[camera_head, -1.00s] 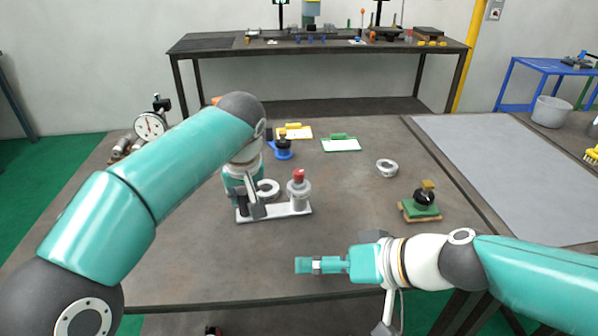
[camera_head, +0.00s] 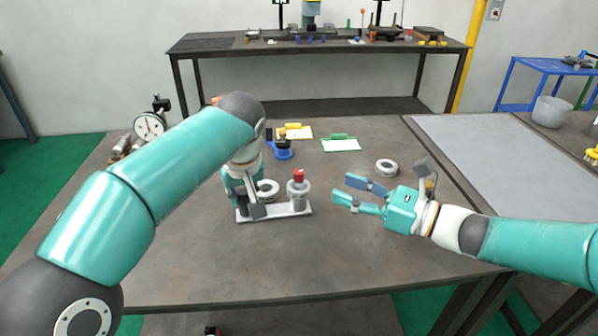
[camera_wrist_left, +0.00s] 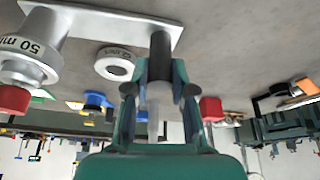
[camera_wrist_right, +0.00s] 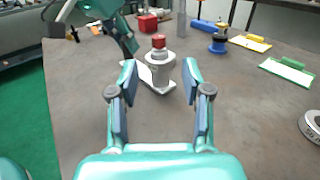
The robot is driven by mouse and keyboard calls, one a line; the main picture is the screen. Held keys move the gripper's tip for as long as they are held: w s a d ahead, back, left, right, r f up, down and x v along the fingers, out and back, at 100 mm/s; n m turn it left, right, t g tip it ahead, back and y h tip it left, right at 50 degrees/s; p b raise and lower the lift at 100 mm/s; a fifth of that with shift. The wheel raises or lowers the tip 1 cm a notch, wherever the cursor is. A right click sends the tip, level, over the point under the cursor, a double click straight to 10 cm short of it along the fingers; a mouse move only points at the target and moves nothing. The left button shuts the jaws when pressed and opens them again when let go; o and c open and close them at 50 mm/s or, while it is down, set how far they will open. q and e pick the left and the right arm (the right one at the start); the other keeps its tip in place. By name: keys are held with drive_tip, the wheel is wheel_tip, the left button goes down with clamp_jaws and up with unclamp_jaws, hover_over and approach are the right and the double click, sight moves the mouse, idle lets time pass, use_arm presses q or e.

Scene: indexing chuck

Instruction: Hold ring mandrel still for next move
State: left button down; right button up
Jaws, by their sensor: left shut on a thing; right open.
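The ring mandrel is a pale flat base plate (camera_head: 278,213) with a dark post at its left end. At its right end a grey ring marked 50 mm (camera_head: 298,195) sits around a spindle with a red top (camera_head: 299,175). My left gripper (camera_head: 247,202) is shut on the dark post, whose upper part (camera_wrist_left: 160,50) shows between the fingers in the left wrist view. My right gripper (camera_head: 343,188) is open and empty to the right of the mandrel. In the right wrist view the red-topped spindle (camera_wrist_right: 159,47) stands beyond and between its fingertips (camera_wrist_right: 160,75), apart from them.
A loose ring (camera_head: 268,189) lies close behind the plate; another (camera_head: 387,168) lies behind my right gripper. A blue stand (camera_head: 282,150), yellow-clipped card (camera_head: 294,132) and green-clipped card (camera_head: 340,144) are further back. A dial gauge (camera_head: 150,126) stands far left. The table's front is clear.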

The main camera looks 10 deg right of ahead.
sight(299, 172)
drive_tip(key=x, duration=1.1)
drive_tip(key=shift+a, duration=0.15)
clamp_jaws()
